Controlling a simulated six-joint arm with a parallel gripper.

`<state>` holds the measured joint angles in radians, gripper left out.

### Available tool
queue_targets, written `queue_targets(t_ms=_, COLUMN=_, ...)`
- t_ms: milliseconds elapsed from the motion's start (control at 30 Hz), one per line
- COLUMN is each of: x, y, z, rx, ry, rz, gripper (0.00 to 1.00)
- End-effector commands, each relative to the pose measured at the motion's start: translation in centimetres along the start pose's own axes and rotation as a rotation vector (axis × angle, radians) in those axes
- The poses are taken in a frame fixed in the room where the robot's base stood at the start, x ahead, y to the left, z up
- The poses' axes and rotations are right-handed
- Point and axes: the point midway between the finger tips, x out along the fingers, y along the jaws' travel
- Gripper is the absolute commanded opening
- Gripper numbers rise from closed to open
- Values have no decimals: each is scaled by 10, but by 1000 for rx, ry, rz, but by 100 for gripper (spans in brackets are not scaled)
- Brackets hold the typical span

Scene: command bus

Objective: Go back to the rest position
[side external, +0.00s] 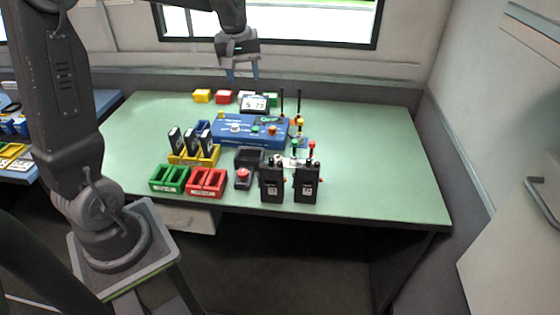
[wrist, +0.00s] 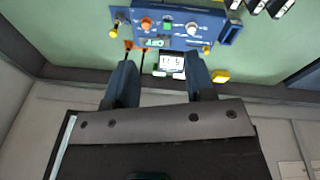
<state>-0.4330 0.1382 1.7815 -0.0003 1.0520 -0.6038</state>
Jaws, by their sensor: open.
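My gripper (side external: 242,76) hangs pointing down over the back of the green table (side external: 370,150), in front of the window. Its two fingers are apart and nothing is between them. In the wrist view my gripper (wrist: 160,82) shows open, with a small display (wrist: 171,62) seen beyond the fingertips. That display also stands at the back of the table in the side view (side external: 255,104). A blue control panel (side external: 225,130) with buttons lies in front of it, apart from my gripper. The panel shows upside down in the wrist view (wrist: 178,22).
Yellow (side external: 202,96) and red (side external: 224,97) blocks stand at the back. Black cases stand in a yellow rack (side external: 196,158); green (side external: 168,179) and red (side external: 207,182) bins sit at the front. Two black radios (side external: 307,185) stand right of a red button (side external: 242,175). The table's right side is clear.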

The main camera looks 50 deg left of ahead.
Motion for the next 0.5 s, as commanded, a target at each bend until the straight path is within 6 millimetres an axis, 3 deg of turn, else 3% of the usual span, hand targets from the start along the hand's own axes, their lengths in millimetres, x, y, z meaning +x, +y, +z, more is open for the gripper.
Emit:
queue_targets(t_ms=33, x=-16, y=2, z=26, rx=90, ry=23, rz=24, gripper=50)
queue_targets(t_ms=200, x=-48, y=-6, z=103, rx=381, ry=92, rz=93, gripper=50)
queue_targets(t_ms=400, x=-62, y=-34, z=184, rx=708, ry=179, rz=169, gripper=50)
queue_targets(t_ms=500, x=-61, y=-49, z=212, rx=841, ry=218, rz=200, gripper=50)
